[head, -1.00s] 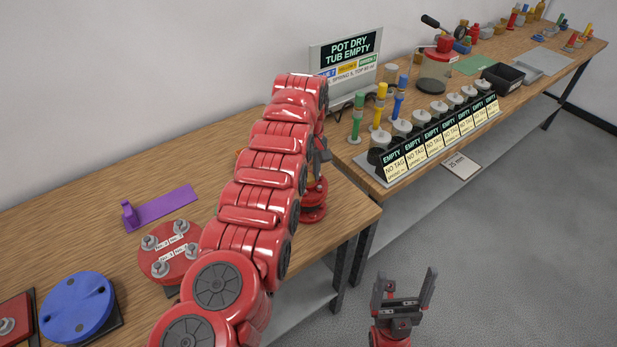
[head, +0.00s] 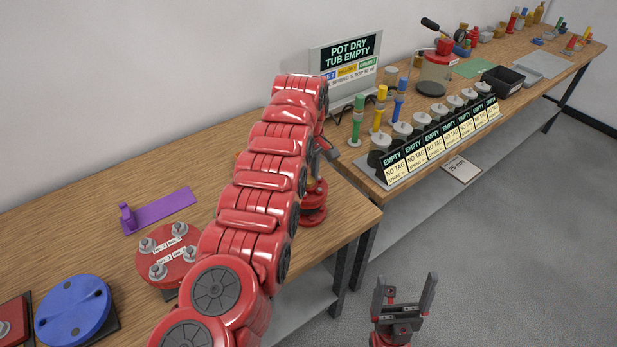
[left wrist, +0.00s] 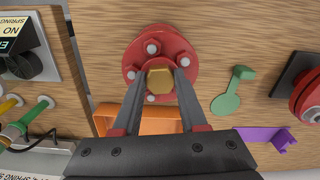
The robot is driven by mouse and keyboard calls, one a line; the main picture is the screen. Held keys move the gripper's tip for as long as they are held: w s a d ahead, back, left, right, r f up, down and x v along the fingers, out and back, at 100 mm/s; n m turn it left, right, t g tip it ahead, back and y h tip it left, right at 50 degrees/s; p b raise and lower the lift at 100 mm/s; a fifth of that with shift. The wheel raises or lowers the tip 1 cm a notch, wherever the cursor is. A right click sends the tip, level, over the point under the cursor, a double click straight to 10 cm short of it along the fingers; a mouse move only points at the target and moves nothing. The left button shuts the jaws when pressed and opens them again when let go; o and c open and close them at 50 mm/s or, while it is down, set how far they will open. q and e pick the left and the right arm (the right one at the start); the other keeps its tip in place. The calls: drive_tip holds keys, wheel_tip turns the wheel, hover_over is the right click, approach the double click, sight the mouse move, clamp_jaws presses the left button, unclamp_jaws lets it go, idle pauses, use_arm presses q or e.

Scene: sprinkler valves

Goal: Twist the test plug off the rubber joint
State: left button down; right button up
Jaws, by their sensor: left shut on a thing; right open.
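The test plug (left wrist: 160,82) is a brass hexagonal head at the centre of a round red flange with several bolts. This flange is the top of the rubber joint (left wrist: 178,50), seen from above in the left wrist view. In the head view the joint (head: 314,207) stands upright near the bench's right end, partly hidden by my left arm. My left gripper (left wrist: 162,78) is shut on the plug, with one finger on each side. Whether the thread is loose cannot be seen. My right gripper (head: 406,287) is open and empty over the floor, in front of the bench.
A red plate with bolts (head: 172,256), a blue disc (head: 74,309) and a purple bracket (head: 160,210) lie on the left bench. An orange part (left wrist: 152,120) and a green tag (left wrist: 232,88) are near the joint.

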use_arm(q)
drive_tip(key=shift+n, duration=1.3)
drive_tip(key=shift+n, duration=1.1)
drive_tip(key=shift+n, duration=0.4)
drive_tip(key=shift+n, duration=1)
drive_tip(key=shift+n, duration=1.3)
